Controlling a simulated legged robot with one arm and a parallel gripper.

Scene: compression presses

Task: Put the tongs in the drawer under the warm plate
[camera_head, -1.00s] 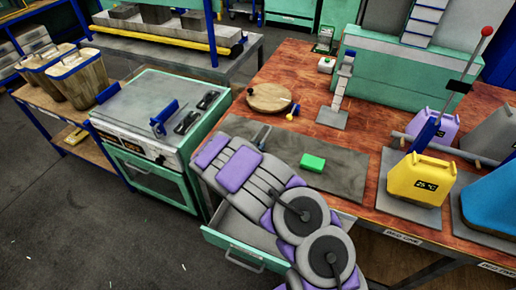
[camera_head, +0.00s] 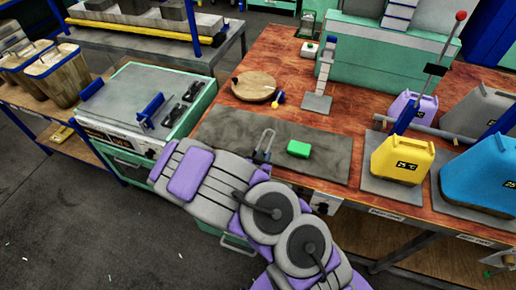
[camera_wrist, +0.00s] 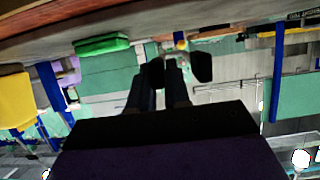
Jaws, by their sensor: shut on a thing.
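The warm plate is a dark grey slab (camera_head: 230,128) on the red-brown bench. A thin grey U-shaped thing (camera_head: 266,141) that looks like the tongs stands over it, left of a green block (camera_head: 299,149). In the wrist view, my gripper (camera_wrist: 162,92) has two dark fingers close together. Dark rounded ends (camera_wrist: 201,66) show just beyond them, seemingly the held tongs, though the grip itself is unclear. My arm hides the gripper in the head view. The teal drawer (camera_head: 238,245) under the plate shows only its handle and part of its front; my arm covers its inside.
A teal oven unit (camera_head: 130,100) stands to the left of the bench. A round wooden board (camera_head: 254,86) and a stand (camera_head: 318,102) are behind the plate. Floor is clear at lower left.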

